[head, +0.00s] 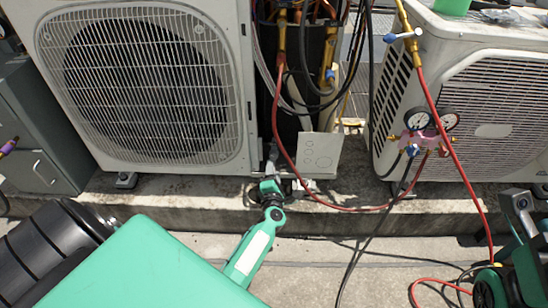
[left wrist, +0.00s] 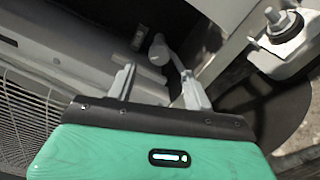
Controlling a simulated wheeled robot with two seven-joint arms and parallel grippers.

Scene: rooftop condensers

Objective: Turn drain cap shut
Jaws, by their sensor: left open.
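A small pale grey knob-like piece (left wrist: 158,49), which looks like the drain cap, sits just beyond the fingertips of my left gripper (left wrist: 157,74) in the left wrist view. The two fingers are apart, with a gap between them. I cannot tell whether either finger touches the piece. In the head view my left gripper (head: 271,163) reaches low between the two condensers, beside a light grey panel (head: 321,156). The cap cannot be made out there. My right gripper is not clearly seen.
The left condenser (head: 215,165) and right condenser (head: 393,95) flank the gap. A red hose (head: 290,165) loops close beside my left gripper. Gauges (head: 418,119) hang on the right condenser. A bolted foot (left wrist: 285,35) is near in the left wrist view. The concrete ledge (head: 200,205) runs below.

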